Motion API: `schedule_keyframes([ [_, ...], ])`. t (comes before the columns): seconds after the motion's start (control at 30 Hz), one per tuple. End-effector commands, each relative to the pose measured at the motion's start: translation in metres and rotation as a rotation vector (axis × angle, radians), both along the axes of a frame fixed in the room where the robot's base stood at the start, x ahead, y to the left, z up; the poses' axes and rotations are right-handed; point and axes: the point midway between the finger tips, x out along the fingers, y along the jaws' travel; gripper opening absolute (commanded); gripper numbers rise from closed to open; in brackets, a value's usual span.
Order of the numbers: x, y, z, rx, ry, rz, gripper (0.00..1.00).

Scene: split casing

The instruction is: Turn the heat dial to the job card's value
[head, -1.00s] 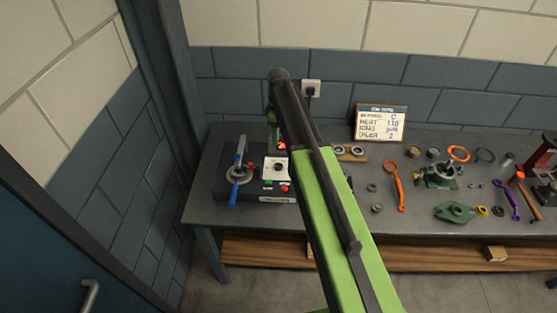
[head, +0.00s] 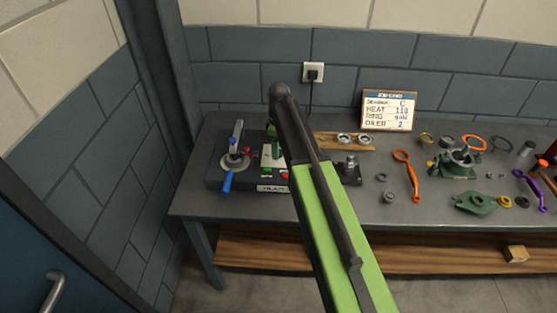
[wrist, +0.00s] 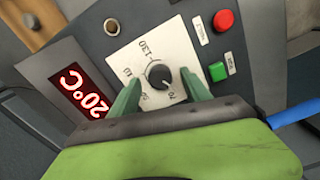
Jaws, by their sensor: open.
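The heat dial (wrist: 159,74) is a small black knob on a white scale plate (wrist: 140,50) in the wrist view, with numbers around it; 130 is readable. A red-lit display (wrist: 84,98) beside it reads 20°C. My gripper (wrist: 160,78) is open, its green fingers on either side of the knob; I cannot tell whether they touch it. The job card (head: 389,110) stands at the back of the bench and reads HEAT 110.
A red button (wrist: 224,20) and a green button (wrist: 217,71) sit right of the dial. A blue-handled lever (head: 228,181) stands left of it. Rings, an orange spanner (head: 407,175) and green castings (head: 473,202) lie on the bench's right. A socket (head: 313,73) is on the wall.

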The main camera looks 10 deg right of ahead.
Motion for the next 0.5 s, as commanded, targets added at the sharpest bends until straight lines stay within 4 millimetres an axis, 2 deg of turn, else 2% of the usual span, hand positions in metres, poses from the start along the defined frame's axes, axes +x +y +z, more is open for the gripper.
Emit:
schedule_keyframes([
  [0.03,0.0,0.0,-0.0113,0.0,0.0,0.0,0.56],
  [0.07,0.0,0.0,-0.0125,0.0,0.0,0.0,0.56],
  [0.37,0.0,0.0,-0.0108,0.0,0.0,0.0,0.55],
  [0.5,0.0,0.0,-0.0108,0.0,0.0,0.0,0.36],
])
